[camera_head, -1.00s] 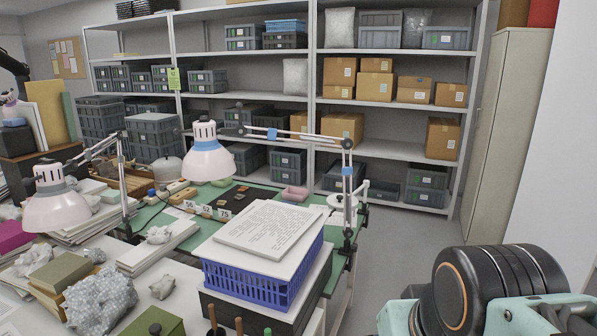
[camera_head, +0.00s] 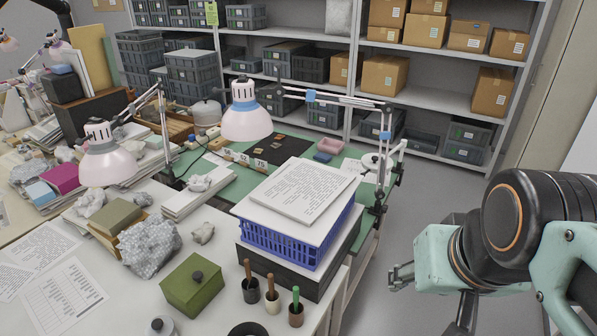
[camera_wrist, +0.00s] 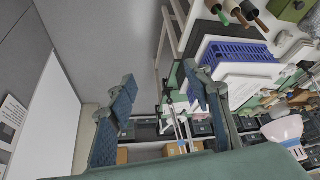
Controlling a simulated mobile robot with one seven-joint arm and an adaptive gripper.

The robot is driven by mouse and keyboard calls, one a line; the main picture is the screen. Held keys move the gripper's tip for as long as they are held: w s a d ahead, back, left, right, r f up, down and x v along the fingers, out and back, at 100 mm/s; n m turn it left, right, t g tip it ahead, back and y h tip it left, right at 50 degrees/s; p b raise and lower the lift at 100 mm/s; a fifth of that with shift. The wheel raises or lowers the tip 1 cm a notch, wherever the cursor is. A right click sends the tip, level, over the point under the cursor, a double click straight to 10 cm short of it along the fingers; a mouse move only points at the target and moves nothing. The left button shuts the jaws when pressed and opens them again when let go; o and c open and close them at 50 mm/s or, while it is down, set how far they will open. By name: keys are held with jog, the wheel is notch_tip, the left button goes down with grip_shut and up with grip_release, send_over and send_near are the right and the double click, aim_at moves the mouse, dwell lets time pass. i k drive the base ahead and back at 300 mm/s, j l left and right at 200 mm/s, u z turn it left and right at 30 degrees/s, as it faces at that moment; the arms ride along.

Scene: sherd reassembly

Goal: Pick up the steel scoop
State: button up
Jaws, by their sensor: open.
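I cannot make out a steel scoop in either view. Several handled tools stand in small pots at the front of the white table: a dark pot (camera_head: 250,290), a pale pot (camera_head: 272,302) and a brown pot (camera_head: 296,315) with a green handle. Their tool heads are hidden. My gripper (camera_head: 400,277) is off to the right of the table, over the floor. In the wrist view, my gripper (camera_wrist: 163,92) has its two fingers wide apart with nothing between them.
A blue basket (camera_head: 300,240) with papers on top sits on a dark box near the table's right edge. A green box (camera_head: 193,285) and a crumpled grey bundle (camera_head: 150,248) lie left of the pots. A desk lamp (camera_head: 246,122) overhangs the green mat. Floor right of the table is clear.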

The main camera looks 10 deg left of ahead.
aim_at(248, 262)
jog(key=i+l+u, duration=0.35)
jog(key=i, duration=0.25)
jog(key=k+j+u, duration=0.1)
jog(key=u, duration=1.2)
jog(key=l, duration=0.15)
jog(key=i, duration=0.05)
